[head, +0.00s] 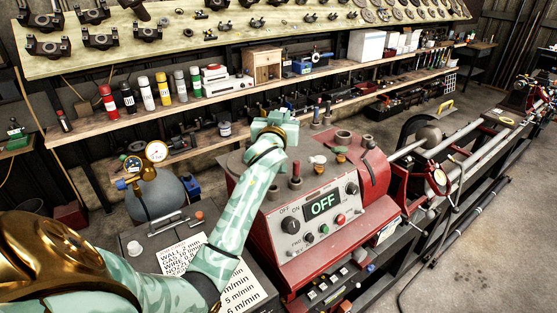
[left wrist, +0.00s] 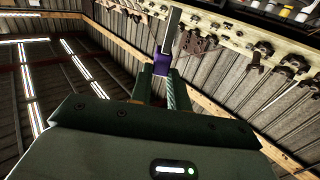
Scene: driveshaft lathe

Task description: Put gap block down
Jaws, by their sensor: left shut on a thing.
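My left gripper (head: 276,121) is at the rear left of the red lathe headstock (head: 335,225) in the head view, seen from behind above its top. In the left wrist view my left gripper (left wrist: 160,82) is shut on a purple piece with a flat grey bar rising from it, which I take as the gap block (left wrist: 163,63). The block is hidden in the head view. Whether it touches any surface cannot be told. My right gripper is not in view.
The headstock top carries small cups and posts (head: 341,138). Its panel display (head: 322,204) reads OFF. Lathe rails (head: 460,145) run to the right. A wooden shelf (head: 230,102) with spray cans (head: 146,93) stands behind. A gauge (head: 157,151) sits on a grey tank at left.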

